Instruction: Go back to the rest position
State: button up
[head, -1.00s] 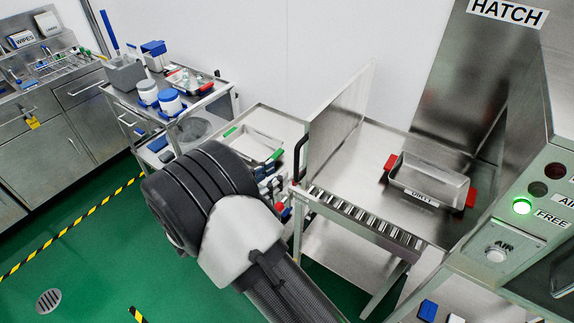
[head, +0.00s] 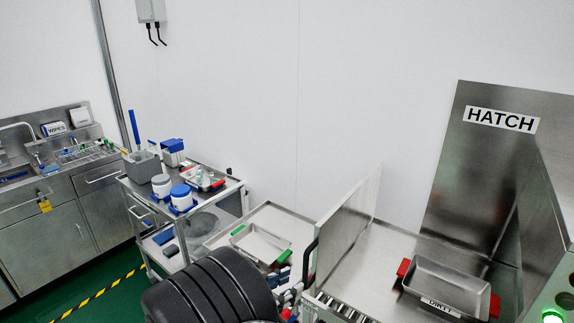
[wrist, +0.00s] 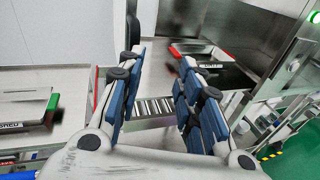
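My gripper (wrist: 160,62) shows in the wrist view with its two blue-padded fingers spread apart and nothing between them. In the head view its blue pads only partly show behind my black arm link, near the divider between the two steel surfaces. A steel tray marked DIRTY (head: 447,284), with red handles, sits on the right surface below the hatch. It also shows beyond the fingers in the wrist view (wrist: 200,49). A steel tray with green handles (head: 262,245) lies on the left surface, apart from the gripper.
An upright steel divider (head: 345,225) stands between the surfaces, with rollers (head: 335,308) at the front. A cart (head: 215,212) holds tubs, a grey box and a red-handled tray. A sink bench (head: 75,205) is at far left. The hatch housing (head: 475,170) rises at right.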

jog(key=s+d+r+m+g+y, duration=0.2)
jog(key=s+d+r+m+g, duration=0.3)
jog(key=d, duration=0.3)
jog(key=s+d+r+m+g+y, duration=0.2)
jog(key=s+d+r+m+g, duration=0.15)
jog(key=s+d+m, duration=0.35)
jog(key=s+r+m+t+y, duration=0.2)
jog(key=s+m+t+y, duration=0.1)
jog(key=s+m+y, duration=0.6)
jog(key=shift+s+d+r+m+y, duration=0.25)
jog(key=shift+s+r+m+y, duration=0.15)
jog(key=shift+s+m, duration=1.8)
jog(key=shift+s+n, duration=0.45)
jog(key=shift+n, duration=0.05)
